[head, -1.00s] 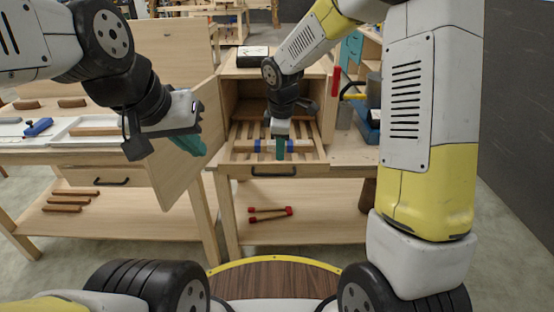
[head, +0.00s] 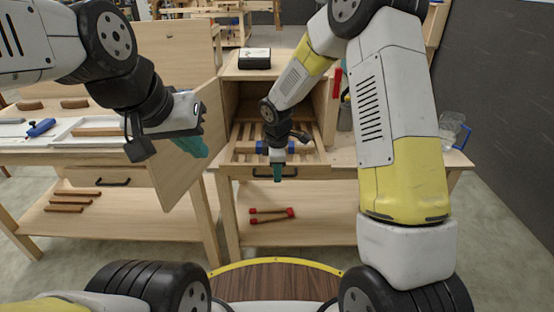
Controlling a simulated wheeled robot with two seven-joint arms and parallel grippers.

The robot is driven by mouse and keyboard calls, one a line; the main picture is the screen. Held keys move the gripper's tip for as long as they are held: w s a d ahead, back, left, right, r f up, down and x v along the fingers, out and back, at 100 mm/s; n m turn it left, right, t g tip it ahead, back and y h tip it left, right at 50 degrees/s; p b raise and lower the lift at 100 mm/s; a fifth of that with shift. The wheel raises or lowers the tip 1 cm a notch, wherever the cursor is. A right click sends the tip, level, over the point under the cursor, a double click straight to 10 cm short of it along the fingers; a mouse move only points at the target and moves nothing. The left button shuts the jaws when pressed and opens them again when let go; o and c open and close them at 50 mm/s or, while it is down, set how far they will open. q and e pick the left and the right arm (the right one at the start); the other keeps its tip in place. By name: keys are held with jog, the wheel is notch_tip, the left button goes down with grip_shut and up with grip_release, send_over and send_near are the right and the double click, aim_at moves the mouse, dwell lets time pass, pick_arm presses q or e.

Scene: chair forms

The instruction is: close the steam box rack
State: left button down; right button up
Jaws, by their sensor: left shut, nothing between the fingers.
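The steam box (head: 240,100) is an open-fronted wooden box on a workbench, with its door (head: 186,150) swung open to the left. A slatted wooden rack (head: 244,132) lies in the box's opening and reaches out at the front. My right gripper (head: 277,173) points down at the rack's front edge, its teal fingertips in front of it. Whether it touches the rack or is open is unclear. A pale piece with blue bands (head: 262,147) lies behind it, partly hidden. My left gripper (head: 191,146) is shut and empty, beside the open door.
A black-and-white box (head: 255,58) sits on top of the steam box. Red-ended wooden pieces (head: 270,214) lie on the lower shelf. A clear jug with a blue handle (head: 453,130) stands at the right end. The left bench (head: 60,154) holds trays and wooden pieces.

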jog(key=shift+c, duration=0.2)
grip_shut()
dwell(1.1)
